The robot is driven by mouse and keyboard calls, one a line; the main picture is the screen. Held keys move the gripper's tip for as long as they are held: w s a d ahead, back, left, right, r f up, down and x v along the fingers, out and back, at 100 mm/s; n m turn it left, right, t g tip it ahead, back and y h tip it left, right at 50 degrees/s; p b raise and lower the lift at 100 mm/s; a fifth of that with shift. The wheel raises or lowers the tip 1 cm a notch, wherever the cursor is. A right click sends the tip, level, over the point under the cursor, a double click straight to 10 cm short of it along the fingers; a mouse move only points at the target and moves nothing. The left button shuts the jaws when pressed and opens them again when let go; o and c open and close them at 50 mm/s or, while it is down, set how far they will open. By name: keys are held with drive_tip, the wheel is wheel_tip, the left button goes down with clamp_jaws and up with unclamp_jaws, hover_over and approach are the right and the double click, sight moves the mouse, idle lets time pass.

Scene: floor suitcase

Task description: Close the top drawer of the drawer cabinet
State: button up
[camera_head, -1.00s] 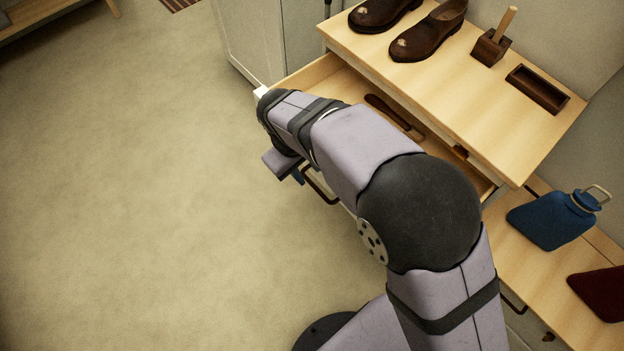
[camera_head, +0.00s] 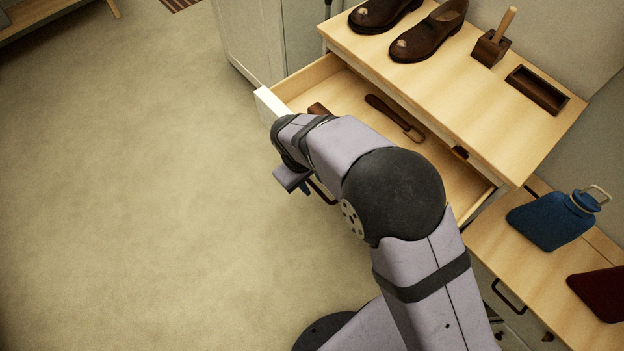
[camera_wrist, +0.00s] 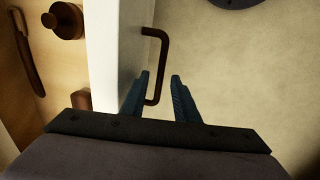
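The top drawer (camera_head: 345,92) of the wooden drawer cabinet (camera_head: 470,85) is pulled out, with its inside showing in the head view. Its white front (camera_wrist: 115,50) and dark bar handle (camera_wrist: 163,62) show in the wrist view. My gripper (camera_wrist: 160,78) is open, its two blue fingers apart, near the lower end of the handle. The handle's lower end appears between or just beyond the fingertips; I cannot tell whether they touch. In the head view my arm hides most of the drawer front and gripper.
A brush-like tool (camera_head: 392,115) and a round dark knob-like item (camera_wrist: 65,20) lie in the drawer. Brown shoes (camera_head: 430,35), a wooden block with a handle (camera_head: 492,45) and a small tray (camera_head: 537,90) sit on top. Floor at left is clear.

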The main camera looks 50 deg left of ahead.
clamp_jaws()
drive_tip(key=w, duration=2.1)
drive_tip(key=shift+w, duration=0.25)
unclamp_jaws()
wheel_tip(320, 180, up, 7)
drive_tip(key=s, duration=0.1)
drive_tip(key=shift+s+r, duration=0.15)
drive_tip(key=shift+s, duration=0.1)
